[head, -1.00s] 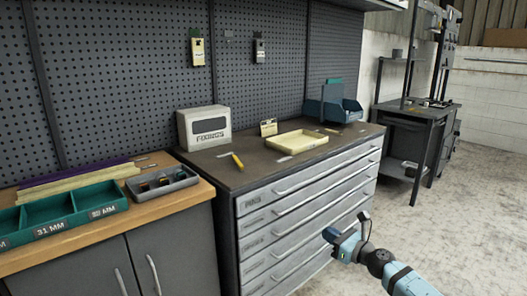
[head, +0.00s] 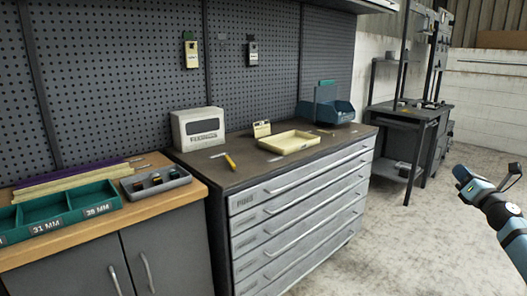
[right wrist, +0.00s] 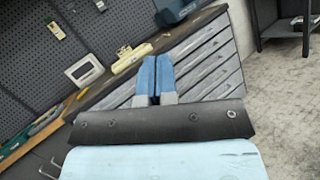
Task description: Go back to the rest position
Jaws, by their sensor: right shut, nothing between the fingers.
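My right gripper (head: 466,178) is at the right side of the head view, in the air over the floor, to the right of the drawer cabinet (head: 300,190). In the right wrist view its two blue fingers (right wrist: 154,75) lie together with nothing between them. It is apart from the cabinet and touches nothing that I can see. My left gripper is not in the head view.
On the cabinet top are a FIXINGS box (head: 198,128), a cream tray (head: 290,142), a yellow marker (head: 230,161) and a blue bin (head: 338,112). A wooden bench (head: 150,222) with teal compartments (head: 60,211) stands left. A dark workstation (head: 405,125) stands behind. The floor (head: 410,240) is clear.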

